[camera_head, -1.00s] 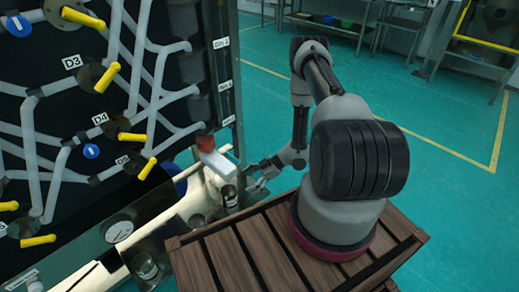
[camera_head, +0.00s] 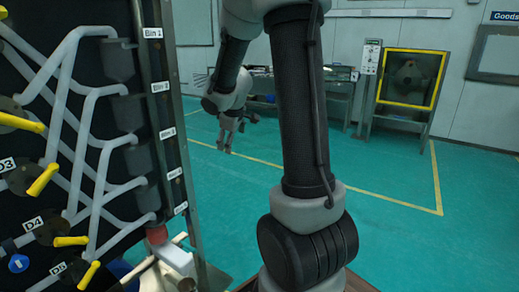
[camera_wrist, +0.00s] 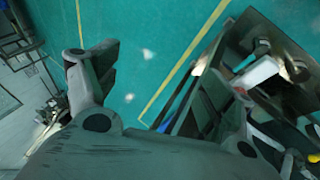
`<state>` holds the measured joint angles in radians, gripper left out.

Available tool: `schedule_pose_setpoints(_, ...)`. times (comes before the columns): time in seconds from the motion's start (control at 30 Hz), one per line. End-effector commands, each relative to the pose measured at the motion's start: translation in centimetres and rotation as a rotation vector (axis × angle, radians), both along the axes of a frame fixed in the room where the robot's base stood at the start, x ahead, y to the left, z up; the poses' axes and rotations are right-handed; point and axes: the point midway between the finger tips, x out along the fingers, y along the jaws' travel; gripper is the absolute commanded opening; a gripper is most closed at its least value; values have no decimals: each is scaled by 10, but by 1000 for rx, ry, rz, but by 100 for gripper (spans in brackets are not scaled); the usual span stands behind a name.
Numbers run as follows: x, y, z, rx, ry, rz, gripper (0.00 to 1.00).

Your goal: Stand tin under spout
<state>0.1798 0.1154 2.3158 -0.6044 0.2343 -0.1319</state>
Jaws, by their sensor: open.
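My gripper (camera_head: 228,140) is raised in the air, away from the sieve rig, with its fingers hanging down, open, and nothing visible between them. In the wrist view its fingers (camera_wrist: 160,95) are spread wide over green floor.
The rig's dark panel (camera_head: 120,115) with pale pipes and yellow handles fills the left. A yellow-framed machine (camera_head: 408,78) and benches stand far back. Open green floor (camera_head: 390,165) with yellow lines lies between.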

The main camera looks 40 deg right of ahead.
Motion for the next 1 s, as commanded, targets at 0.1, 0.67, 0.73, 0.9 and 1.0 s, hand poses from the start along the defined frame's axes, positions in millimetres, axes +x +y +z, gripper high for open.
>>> schedule_pose_setpoints(0.1,-60,16,54,49,-26,-138,82)
schedule_pose_setpoints(0.67,-283,108,92,426,45,-422,82)
schedule_pose_setpoints(0.73,-287,109,91,433,49,-424,82)
schedule_pose_setpoints(0.9,-287,109,91,433,50,-424,82)
schedule_pose_setpoints(1.0,-286,109,92,432,49,-423,82)
